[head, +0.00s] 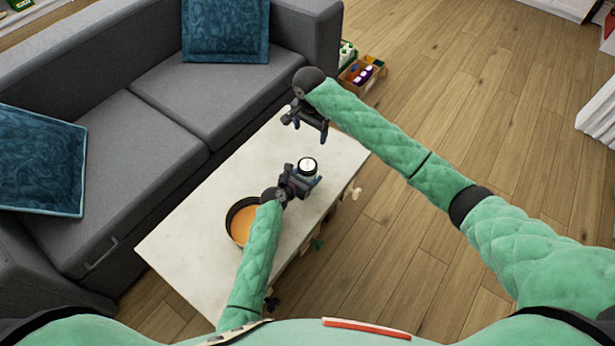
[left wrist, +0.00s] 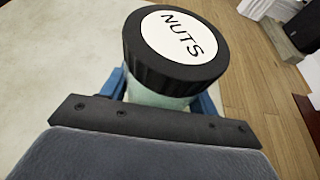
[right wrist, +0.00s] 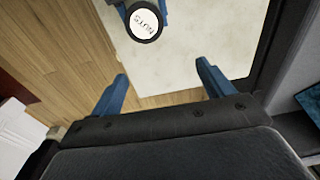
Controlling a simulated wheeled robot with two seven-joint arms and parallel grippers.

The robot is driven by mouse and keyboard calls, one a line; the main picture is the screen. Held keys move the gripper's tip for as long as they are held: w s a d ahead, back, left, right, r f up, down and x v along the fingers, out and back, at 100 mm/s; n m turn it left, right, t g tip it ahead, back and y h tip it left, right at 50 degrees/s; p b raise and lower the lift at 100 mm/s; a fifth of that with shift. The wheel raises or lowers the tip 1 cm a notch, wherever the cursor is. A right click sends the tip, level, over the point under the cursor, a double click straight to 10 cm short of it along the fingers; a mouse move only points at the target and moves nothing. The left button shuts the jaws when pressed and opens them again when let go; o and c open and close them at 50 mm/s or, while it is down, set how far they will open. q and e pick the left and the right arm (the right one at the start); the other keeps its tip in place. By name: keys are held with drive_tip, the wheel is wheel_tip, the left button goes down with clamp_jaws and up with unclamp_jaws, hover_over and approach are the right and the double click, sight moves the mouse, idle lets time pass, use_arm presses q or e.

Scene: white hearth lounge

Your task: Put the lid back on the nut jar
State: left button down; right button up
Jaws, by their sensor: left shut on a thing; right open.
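The nut jar (head: 308,177) is a pale green jar at the right part of the white table. Its black lid (left wrist: 175,75) with a white NUTS label sits on top of the jar and looks level with it. The lid also shows in the right wrist view (right wrist: 144,22). My left gripper (head: 302,181) is shut on the jar body below the lid, its blue fingers on both sides. My right gripper (head: 307,122) is open and empty, above the table's far end, apart from the jar and lid.
A round dark-rimmed tray or bowl with an orange inside (head: 231,216) stands on the table (head: 190,255) beside my left forearm. A grey sofa (head: 170,130) runs along the left. A wooden box of items (head: 362,74) stands beyond the table. Wooden floor lies open at right.

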drive_tip(key=w+d+r+t+h, duration=0.1)
drive_tip(key=w+r, duration=0.2)
drive_tip(key=r, duration=0.1)
drive_tip(key=n+g, duration=0.1)
drive_tip(key=n, duration=1.8)
hover_over(308, 165)
drive_tip(key=w+d, duration=0.1)
drive_tip(key=d, duration=0.1)
drive_tip(key=f, duration=0.7)
drive_tip(key=shift+w+d+f, duration=0.15)
drive_tip(key=shift+w+d, duration=0.05)
drive_tip(key=n, duration=0.2)
drive_tip(key=s+f+n, duration=0.1)
drive_tip(key=n, duration=0.1)
drive_tip(key=shift+a+g, duration=0.3)
drive_tip(key=shift+a, duration=0.1)
drive_tip(key=n, duration=0.3)
drive_tip(key=shift+s+a, duration=0.1)
drive_tip(key=shift+a, duration=0.2)
drive_tip(key=n, duration=0.2)
drive_tip(key=a+n+y, duration=0.1)
drive_tip(key=n, duration=0.2)
drive_tip(key=shift+s, duration=0.1)
drive_tip(key=n, duration=0.5)
drive_tip(key=shift+a, duration=0.1)
drive_tip(key=shift+f, duration=4)
